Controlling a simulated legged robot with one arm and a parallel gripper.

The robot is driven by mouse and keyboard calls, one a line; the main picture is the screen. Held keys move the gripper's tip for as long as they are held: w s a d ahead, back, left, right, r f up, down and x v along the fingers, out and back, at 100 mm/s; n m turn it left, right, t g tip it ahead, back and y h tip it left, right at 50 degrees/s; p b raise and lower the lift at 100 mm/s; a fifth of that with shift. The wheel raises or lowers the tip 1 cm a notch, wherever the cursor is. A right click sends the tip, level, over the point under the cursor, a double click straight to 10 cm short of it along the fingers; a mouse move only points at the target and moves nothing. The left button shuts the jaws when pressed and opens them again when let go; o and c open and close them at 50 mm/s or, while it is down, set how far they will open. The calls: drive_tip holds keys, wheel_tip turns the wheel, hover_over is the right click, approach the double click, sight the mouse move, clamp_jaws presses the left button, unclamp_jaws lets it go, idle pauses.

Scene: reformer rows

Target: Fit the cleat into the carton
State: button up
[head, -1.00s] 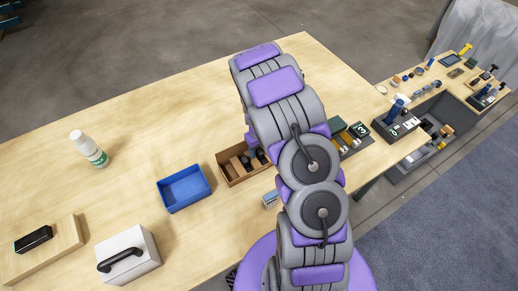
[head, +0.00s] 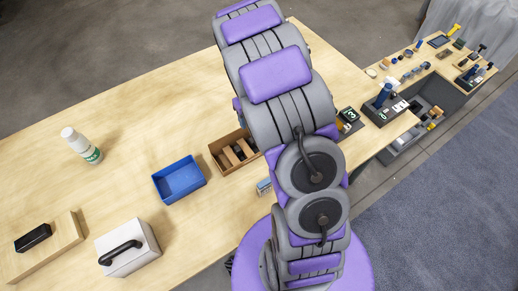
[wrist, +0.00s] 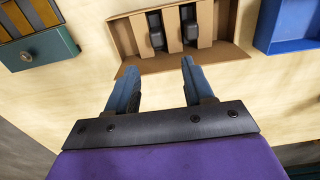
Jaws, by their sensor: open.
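The brown cardboard carton (head: 219,163) stands on the wooden table just left of my arm. In the wrist view the carton (wrist: 220,56) lies just beyond my fingertips, with upright dividers inside. Two dark pieces stand in its slots, one at the left (wrist: 156,32) and one at the right (wrist: 190,28). I cannot tell whether either is the cleat. My gripper (wrist: 160,70) is open, with nothing between its two blue fingers. The fingertips appear near the carton's near flap; I cannot tell whether they touch it. In the head view my arm hides my gripper.
A blue tray (head: 180,181) stands left of the carton. A white bottle (head: 82,146), a grey box with a black handle (head: 128,248) and a black block on a board (head: 33,237) are further left. A teal box with a knob (wrist: 38,50) is beside the carton.

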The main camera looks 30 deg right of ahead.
drive_tip(key=s+a+r+g, duration=0.1)
drive_tip(key=s+a+r, duration=0.5)
drive_tip(key=s+r, duration=0.35)
drive_tip(key=s+a+r, duration=0.6)
drive_tip(key=s+r, duration=0.2)
drive_tip(key=s, duration=0.3)
drive_tip(key=s+a+r, duration=0.1)
drive_tip(key=s+r, duration=0.1)
drive_tip(key=s, duration=0.9)
drive_tip(key=shift+s+a+r+g, duration=0.25)
drive_tip(key=shift+a+r+g, duration=0.05)
drive_tip(key=shift+g, duration=0.1)
drive_tip(key=shift+f+b, duration=0.35)
